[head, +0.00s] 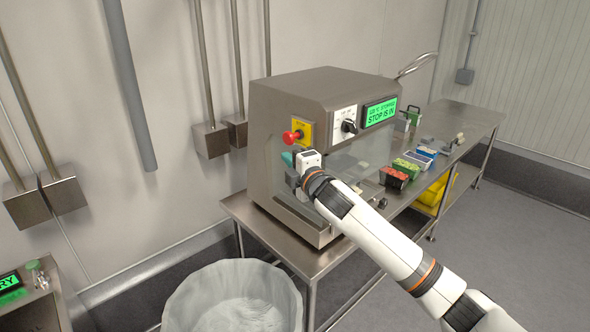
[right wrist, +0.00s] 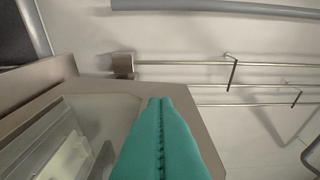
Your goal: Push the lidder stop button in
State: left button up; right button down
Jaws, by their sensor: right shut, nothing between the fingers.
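The button does not show in that view. My left gripper is not in view.
A black knob (head: 348,126) on a white plate is right of the button. Filled punnets (head: 394,177) and boxes lie on the steel table to the right. A lined bin (head: 232,300) stands in front. Another green display (head: 10,282) is at the lower left.

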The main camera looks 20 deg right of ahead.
jog(key=s, duration=0.3)
jog(key=shift+b, duration=0.3)
jog(key=shift+r, duration=0.1)
